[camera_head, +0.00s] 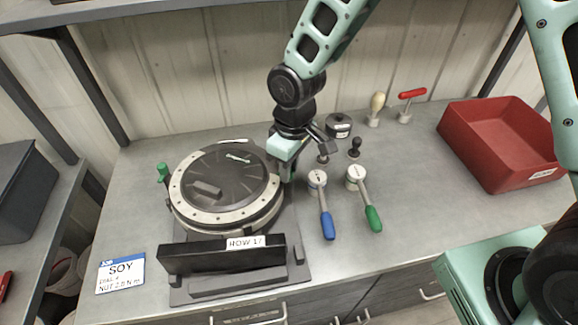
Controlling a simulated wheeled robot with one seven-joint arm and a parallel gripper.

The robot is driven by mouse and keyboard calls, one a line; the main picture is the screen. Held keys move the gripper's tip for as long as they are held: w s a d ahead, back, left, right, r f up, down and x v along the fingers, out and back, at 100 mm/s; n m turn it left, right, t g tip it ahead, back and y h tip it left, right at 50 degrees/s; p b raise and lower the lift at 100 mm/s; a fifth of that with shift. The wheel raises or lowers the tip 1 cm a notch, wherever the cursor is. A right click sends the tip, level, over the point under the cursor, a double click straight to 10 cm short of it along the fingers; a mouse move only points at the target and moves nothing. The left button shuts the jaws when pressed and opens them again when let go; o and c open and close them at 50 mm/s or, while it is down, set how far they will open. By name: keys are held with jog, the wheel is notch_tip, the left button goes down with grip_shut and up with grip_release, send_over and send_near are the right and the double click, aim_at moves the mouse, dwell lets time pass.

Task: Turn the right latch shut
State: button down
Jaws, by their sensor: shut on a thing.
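The round seed meter (225,185) with a dark lid and pale bolted rim sits on a dark base plate (301,277) on the bench. A left latch with a green handle (163,172) stands upright at the meter's left rim. My gripper (286,170) is at the meter's right rim, pointing down, shut on the right latch. The gripper hides nearly all of that latch, so its angle cannot be told.
A black bar labelled ROW 17 (210,257) stands before the meter. A blue-handled tool (327,225) and a green-handled tool (373,217) lie to the right. Behind are several small knobbed tools and a black canister (338,127). A red bin (505,150) is far right; a SOY card (120,273) lies front left.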

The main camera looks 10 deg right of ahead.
jog(key=n+p, duration=0.1)
jog(key=n, duration=0.4)
jog(key=shift+n, duration=0.4)
dwell(0.4)
jog(key=c, duration=1.3)
grip_release()
jog(key=shift+o, duration=0.2)
jog(key=shift+r, duration=0.1)
notch_tip(320, 180, up, 17)
jog(key=w+d+b, duration=0.1)
jog(key=b, duration=0.2)
jog(key=shift+d, duration=0.3)
jog(key=shift+r, duration=0.1)
jog(key=s+d+f+m+b, duration=0.1)
jog(key=s+f+m+b, duration=0.1)
jog(key=s, duration=0.8)
jog(key=s+d+f+m+b, duration=0.2)
jog(key=s+f+m, duration=0.3)
jog(key=s, duration=0.5)
jog(key=shift+s+d+f+b, duration=0.35)
jog(key=shift+f+b, duration=0.15)
jog(key=shift+f, duration=0.45)
